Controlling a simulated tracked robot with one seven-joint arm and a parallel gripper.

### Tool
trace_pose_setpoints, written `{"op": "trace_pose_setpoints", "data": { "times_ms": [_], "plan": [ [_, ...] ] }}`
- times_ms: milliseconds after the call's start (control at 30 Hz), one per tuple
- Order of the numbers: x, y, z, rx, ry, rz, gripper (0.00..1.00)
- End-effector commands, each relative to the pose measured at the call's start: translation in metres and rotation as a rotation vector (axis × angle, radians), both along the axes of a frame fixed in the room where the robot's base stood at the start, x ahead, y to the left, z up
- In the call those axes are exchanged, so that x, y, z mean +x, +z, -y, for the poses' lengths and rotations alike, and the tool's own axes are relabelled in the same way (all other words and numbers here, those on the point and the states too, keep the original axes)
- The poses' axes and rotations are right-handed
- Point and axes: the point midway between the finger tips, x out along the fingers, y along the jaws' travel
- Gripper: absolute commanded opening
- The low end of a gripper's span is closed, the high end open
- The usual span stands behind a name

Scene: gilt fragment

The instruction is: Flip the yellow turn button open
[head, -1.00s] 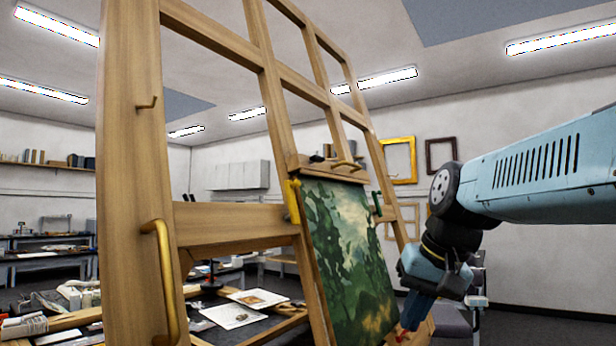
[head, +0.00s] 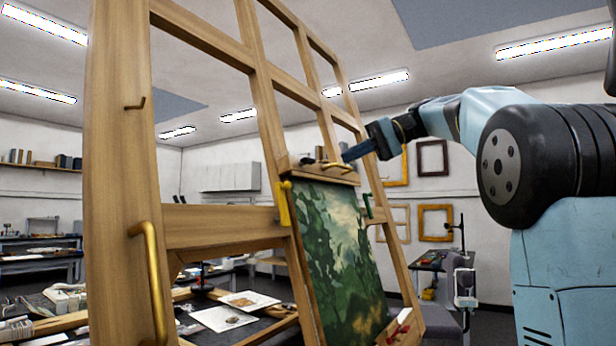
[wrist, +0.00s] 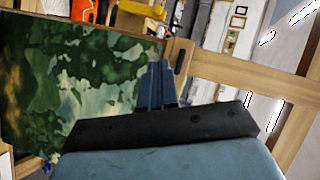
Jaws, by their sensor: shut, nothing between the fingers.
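The yellow turn button (head: 283,204) stands roughly upright at the upper left edge of the landscape painting (head: 342,262) on the wooden easel. In the wrist view, a yellow piece that looks like it (wrist: 178,18) shows at the top, partly cut off by the frame. My gripper (head: 347,156) is shut and empty, near the painting's top right, pointing left. It is apart from the yellow button, to its right and higher in the picture. In the wrist view, the closed fingers (wrist: 155,68) show before the painting's edge; whether they touch anything cannot be told.
A green turn button (head: 368,206) sits at the painting's right edge, and a red piece (head: 400,329) at its lower right. A brass handle (head: 150,280) juts from the near left post. A wooden ledge (head: 325,174) runs above the painting. A cluttered table stands behind.

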Motion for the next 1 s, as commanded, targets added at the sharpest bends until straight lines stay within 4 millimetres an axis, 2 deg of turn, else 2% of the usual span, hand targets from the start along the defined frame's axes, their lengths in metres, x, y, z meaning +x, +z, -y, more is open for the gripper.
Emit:
{"op": "trace_pose_setpoints", "data": {
  "times_ms": [167,700,1000],
  "plan": [
    [0.001,-0.003,-0.011,0.007,0.009,0.001,0.0],
    [0.011,-0.043,-0.094,0.005,0.009,0.001,0.0],
    [-0.011,-0.057,-0.113,0.005,0.007,0.002,0.0]
  ]
}}
